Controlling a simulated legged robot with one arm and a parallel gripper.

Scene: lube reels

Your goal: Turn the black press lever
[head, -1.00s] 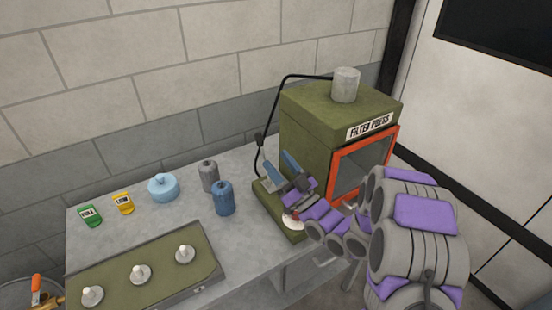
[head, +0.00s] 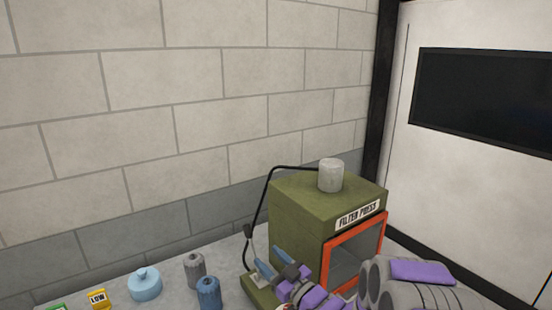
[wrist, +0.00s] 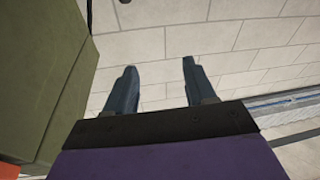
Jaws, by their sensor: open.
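The black press lever (head: 265,200) is a thin bent black rod that runs from the top of the green filter press (head: 300,220) down its left side. It ends in a thicker black handle (head: 248,231). My gripper (head: 266,256) is beside the press's left side, just below and right of the handle, apart from it as far as I can tell. In the wrist view my gripper (wrist: 158,70) is open, with two blue-grey fingers apart and nothing between them. A dark piece at that view's top edge may be the lever.
The press has an orange-framed front (head: 325,270) and a grey cylinder (head: 331,175) on top. Left on the table stand a blue canister (head: 208,292), a grey canister (head: 194,271), a light blue lidded pot (head: 145,285) and a yellow container (head: 98,299). A block wall (head: 150,130) is behind.

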